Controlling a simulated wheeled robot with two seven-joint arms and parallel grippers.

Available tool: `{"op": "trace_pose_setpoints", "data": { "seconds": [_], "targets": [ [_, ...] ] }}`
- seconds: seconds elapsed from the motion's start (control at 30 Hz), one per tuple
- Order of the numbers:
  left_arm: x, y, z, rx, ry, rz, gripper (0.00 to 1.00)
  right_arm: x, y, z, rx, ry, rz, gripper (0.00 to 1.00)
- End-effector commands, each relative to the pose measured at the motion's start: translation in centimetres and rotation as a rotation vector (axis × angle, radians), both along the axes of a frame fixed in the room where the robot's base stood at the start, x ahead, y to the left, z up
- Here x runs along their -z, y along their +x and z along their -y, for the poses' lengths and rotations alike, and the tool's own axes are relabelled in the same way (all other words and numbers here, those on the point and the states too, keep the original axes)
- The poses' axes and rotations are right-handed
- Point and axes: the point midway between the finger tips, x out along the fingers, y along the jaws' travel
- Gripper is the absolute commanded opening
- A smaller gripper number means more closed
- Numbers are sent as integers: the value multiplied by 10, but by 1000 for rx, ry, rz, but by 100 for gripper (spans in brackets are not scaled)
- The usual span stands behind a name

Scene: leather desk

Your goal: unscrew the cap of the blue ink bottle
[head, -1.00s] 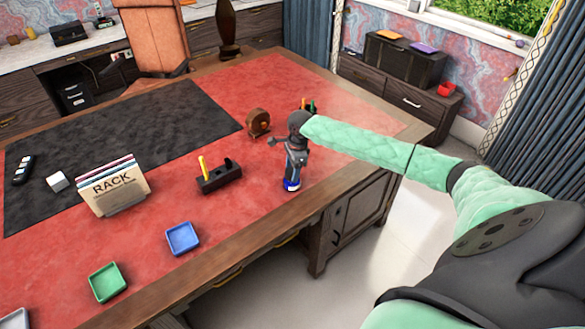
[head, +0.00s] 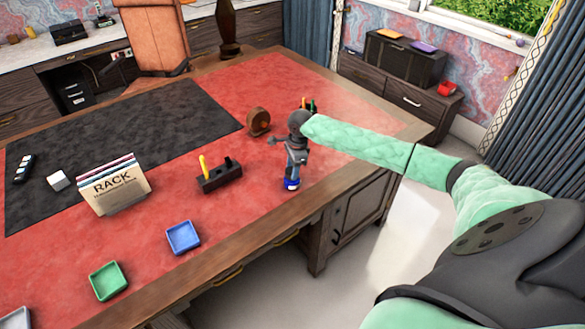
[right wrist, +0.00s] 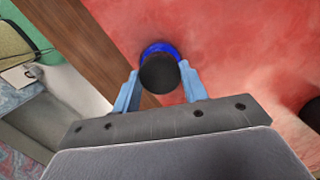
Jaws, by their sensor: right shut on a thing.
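The blue ink bottle (head: 291,185) stands on the red leather desk top near its right front edge. In the right wrist view its dark round cap (right wrist: 159,74) hides most of the blue body (right wrist: 158,47). My right gripper (head: 292,177) points down over the bottle. In the right wrist view the two light blue fingers of my right gripper (right wrist: 159,80) are shut on the cap, one on each side. In the head view the gripper largely hides the cap. My left gripper is not in view.
A black pen stand (head: 219,180) with a yellow pen is left of the bottle. A blue tray (head: 183,238), a green tray (head: 108,281) and a rack (head: 113,187) stand farther left. A brown round object (head: 258,122) is behind. The desk's wooden edge (head: 258,243) is close in front.

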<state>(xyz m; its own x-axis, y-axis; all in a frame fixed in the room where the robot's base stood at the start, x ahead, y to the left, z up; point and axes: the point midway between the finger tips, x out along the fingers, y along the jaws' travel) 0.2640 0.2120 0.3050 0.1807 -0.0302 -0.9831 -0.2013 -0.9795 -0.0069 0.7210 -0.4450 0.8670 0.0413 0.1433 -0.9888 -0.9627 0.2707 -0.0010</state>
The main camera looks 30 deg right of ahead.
Motion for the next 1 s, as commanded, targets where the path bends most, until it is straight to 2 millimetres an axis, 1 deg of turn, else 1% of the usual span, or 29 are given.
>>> {"op": "trace_pose_setpoints", "data": {
  "seconds": [0.13,0.27,0.73,1.0],
  "targets": [
    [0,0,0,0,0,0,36,1,0,0,-1,-1,-1,22],
    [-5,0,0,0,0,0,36,0,0,0,-33,0,-2,22],
    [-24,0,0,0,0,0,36,0,0,-1,-271,0,-3,22],
    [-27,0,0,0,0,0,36,2,0,0,-351,0,-3,22]
  ]
}}
